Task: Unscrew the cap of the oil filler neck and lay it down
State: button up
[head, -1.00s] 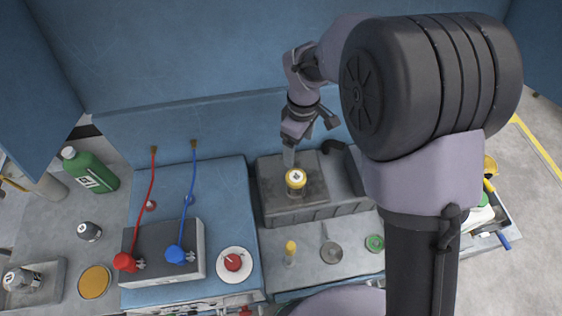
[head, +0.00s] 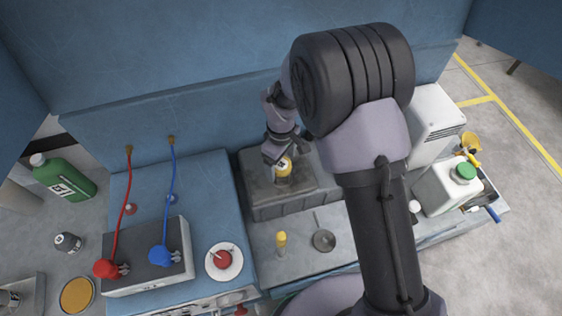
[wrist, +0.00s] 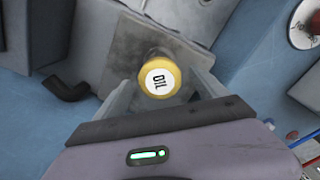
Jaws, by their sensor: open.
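The oil filler cap (head: 284,168) is yellow with a white top and sits upright on its neck on the grey block (head: 262,203). In the wrist view the cap (wrist: 159,79) shows its "OIL" label and lies between the two fingers. My gripper (wrist: 160,84) is open, with a finger to each side of the cap; I cannot tell whether either finger touches it. In the head view my gripper (head: 275,156) covers part of the cap from behind. The neck under the cap is mostly hidden.
A red knob on a white disc (head: 224,263) and a box with red and blue couplings (head: 148,262) are left. A white jug (head: 445,188) stands right.

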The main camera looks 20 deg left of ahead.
aim_at(281, 164)
jog(key=c, duration=1.4)
jog(key=n+p, duration=0.1)
jog(key=n, duration=0.2)
jog(key=shift+r+n, duration=0.15)
jog(key=shift+n, duration=0.15)
jog(key=shift+c, duration=0.2)
jog(key=shift+f+n, duration=0.2)
jog(key=shift+n, duration=0.6)
jog(key=n+p, duration=0.1)
jog(key=n, duration=0.1)
jog(key=shift+r+n+p, duration=0.15)
jog(key=shift+n+p, duration=0.15)
jog(key=n, duration=0.2)
jog(key=shift+n, duration=0.3)
jog(key=shift+r+p, duration=2.9)
jog(key=shift+r, duration=0.85)
jog(key=shift+f, duration=0.15)
